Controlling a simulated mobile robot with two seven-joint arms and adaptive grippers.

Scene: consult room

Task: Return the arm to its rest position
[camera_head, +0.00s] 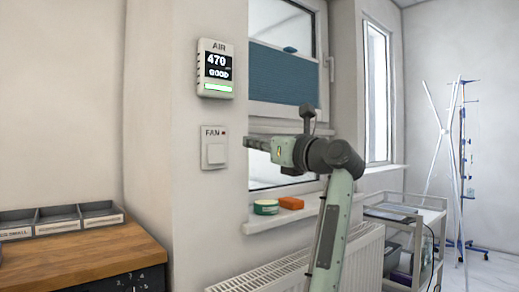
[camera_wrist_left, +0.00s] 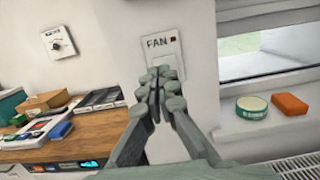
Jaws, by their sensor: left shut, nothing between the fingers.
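My left gripper (camera_head: 250,143) is held out in front of the wall by the window, its fingers pointing left towards the FAN switch panel (camera_head: 214,148). A gap shows between the fingertips and the panel in the head view. In the left wrist view the gripper's fingers (camera_wrist_left: 160,76) are closed together with nothing between them, and they overlap the lower part of the FAN panel (camera_wrist_left: 160,45). A small red light shows on the panel. My right gripper is in neither view.
An air monitor (camera_head: 215,68) reading 470 and GOOD hangs above the switch. A wooden-topped cabinet (camera_head: 90,255) stands left, a trolley (camera_head: 405,215) right.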

